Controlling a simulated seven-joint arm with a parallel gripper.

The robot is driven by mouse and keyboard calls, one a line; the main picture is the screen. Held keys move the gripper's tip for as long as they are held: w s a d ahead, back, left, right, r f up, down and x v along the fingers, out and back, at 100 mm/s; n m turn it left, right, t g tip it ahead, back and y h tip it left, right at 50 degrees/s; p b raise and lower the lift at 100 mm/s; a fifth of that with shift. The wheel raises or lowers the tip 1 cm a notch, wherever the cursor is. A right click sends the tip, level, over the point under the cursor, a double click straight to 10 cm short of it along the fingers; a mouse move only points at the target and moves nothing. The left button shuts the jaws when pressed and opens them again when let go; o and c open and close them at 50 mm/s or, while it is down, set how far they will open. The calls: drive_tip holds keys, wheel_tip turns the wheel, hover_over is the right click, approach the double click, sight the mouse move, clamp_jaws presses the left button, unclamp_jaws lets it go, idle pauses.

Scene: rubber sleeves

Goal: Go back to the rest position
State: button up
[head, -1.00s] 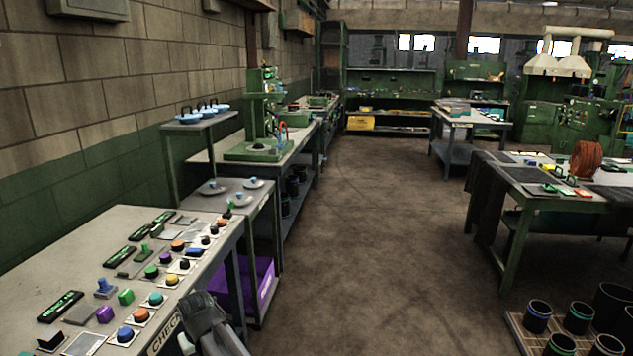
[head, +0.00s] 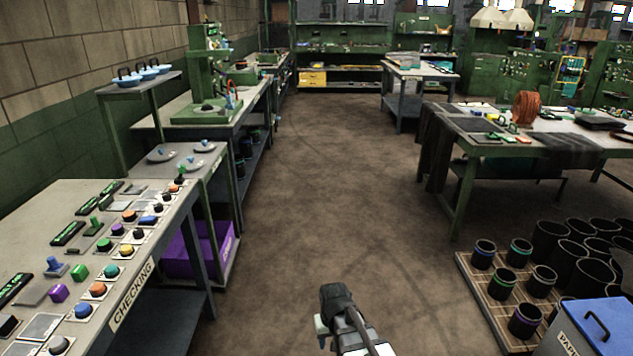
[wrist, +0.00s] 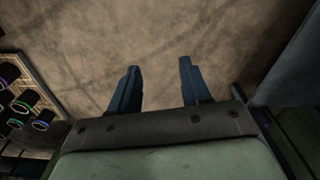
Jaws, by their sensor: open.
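My gripper (wrist: 157,85) shows in the wrist view with its two dark blue fingers spread apart. Nothing is between them, and only the brown floor lies beyond. In the head view my arm's end shows at the bottom centre, over open floor to the right of the checking bench (head: 150,270). The fingers are not clearly visible there. The gripper is clear of the bench and holds nothing.
Several colored buttons and blocks lie on the checking bench. A purple bin (head: 190,252) sits on a lower shelf behind it. A wooden pallet (head: 478,290) with black cylinders and a blue-lidded bin (head: 600,322) stand at right. The middle floor (head: 330,200) is clear.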

drive_tip(key=s+d+f+m, duration=0.1)
drive_tip(key=s+d+f, duration=0.15)
drive_tip(key=d, duration=0.45)
drive_tip(key=s+d+f+m, duration=0.2)
drive_tip(key=s+d, duration=0.2)
drive_tip(key=d, duration=0.2)
drive_tip(key=s+f+g, duration=0.3)
drive_tip(key=s+f, duration=0.7)
drive_tip(key=s, duration=0.4)
drive_tip(key=s+f+g, duration=0.4)
drive_tip(key=s+f, duration=0.6)
drive_tip(key=s, duration=0.4)
drive_tip(key=shift+s+g, duration=0.3)
drive_tip(key=shift+s, duration=0.1)
